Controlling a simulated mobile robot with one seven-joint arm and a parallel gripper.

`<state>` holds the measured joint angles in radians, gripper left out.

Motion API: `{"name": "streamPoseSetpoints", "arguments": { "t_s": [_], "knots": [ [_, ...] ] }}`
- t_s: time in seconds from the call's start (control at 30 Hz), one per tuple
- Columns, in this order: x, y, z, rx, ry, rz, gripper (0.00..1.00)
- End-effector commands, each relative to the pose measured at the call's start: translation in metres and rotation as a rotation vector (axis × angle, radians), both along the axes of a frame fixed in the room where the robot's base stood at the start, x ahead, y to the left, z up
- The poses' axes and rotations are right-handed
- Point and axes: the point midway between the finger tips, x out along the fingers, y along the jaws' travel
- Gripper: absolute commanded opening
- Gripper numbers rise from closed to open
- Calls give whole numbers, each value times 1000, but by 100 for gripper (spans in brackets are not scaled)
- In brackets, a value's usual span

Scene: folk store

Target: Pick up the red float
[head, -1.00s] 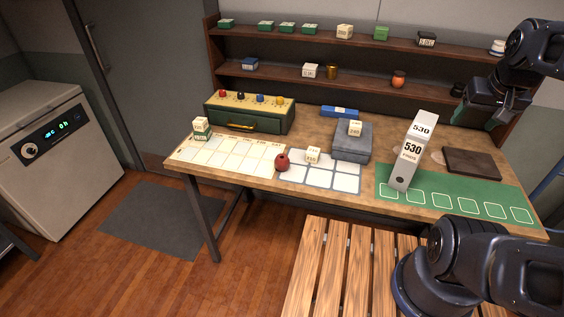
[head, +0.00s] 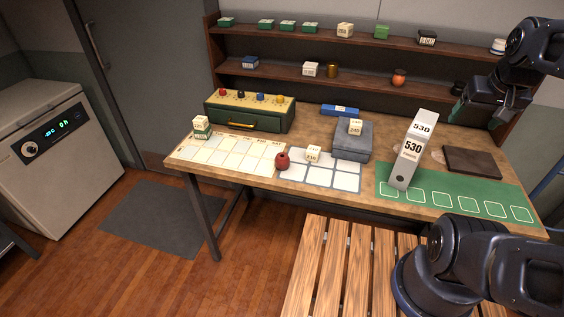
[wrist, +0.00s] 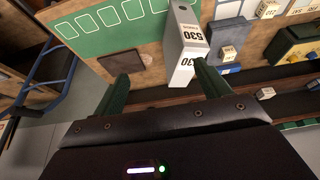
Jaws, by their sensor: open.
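A small round red object, which looks like the red float (head: 283,161), sits on the wooden table (head: 232,180) near its front edge, between two white card grids. My gripper (head: 475,108) is at the upper right in the head view, above the right end of the table and well apart from the red object. In the wrist view my gripper (wrist: 163,82) shows two green fingers spread apart with nothing held between them. The red float cannot be made out in the wrist view.
A tall white box marked 530 (head: 409,150) stands on the table, also in the wrist view (wrist: 184,45). A small cream block (head: 314,155) is just right of the red object. A grey box (head: 352,141), a green drawer box (head: 250,114) and shelves (head: 290,82) stand behind.

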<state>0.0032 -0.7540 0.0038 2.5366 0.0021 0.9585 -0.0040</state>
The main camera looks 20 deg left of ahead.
Motion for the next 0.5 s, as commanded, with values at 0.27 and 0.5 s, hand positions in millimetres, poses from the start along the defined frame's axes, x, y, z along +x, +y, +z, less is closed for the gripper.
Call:
{"name": "streamPoseSetpoints", "arguments": {
  "t_s": [0.27,0.5],
  "knots": [
    [32,24,1,-74,37,221,75],
    [79,73,-5,-189,85,597,75]
  ]
}}
